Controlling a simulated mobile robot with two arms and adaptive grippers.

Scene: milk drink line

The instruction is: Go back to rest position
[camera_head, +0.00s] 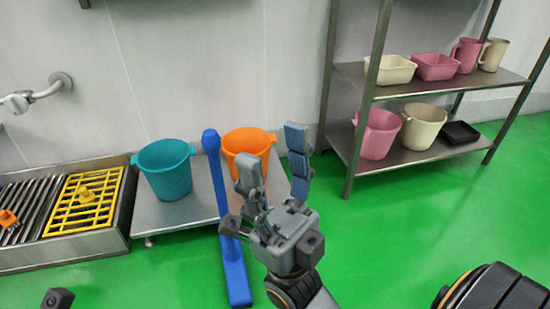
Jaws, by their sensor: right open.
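My right gripper (272,170) is in the middle of the head view, fingers pointing up and spread apart. It is open and I see nothing between its fingers. It stands in front of an orange bucket (248,141) and partly hides it. Its arm comes up from the bottom edge. A dark part at the lower left edge may belong to my left arm, but no left gripper fingers show.
A teal bucket (165,169) stands on a low metal platform (160,213). A blue upright post (232,263) stands close left of my right gripper. A metal shelf (437,85) with tubs, jugs and buckets is at right. A grated drain (75,246) is at left. Green floor (420,215) is clear at right.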

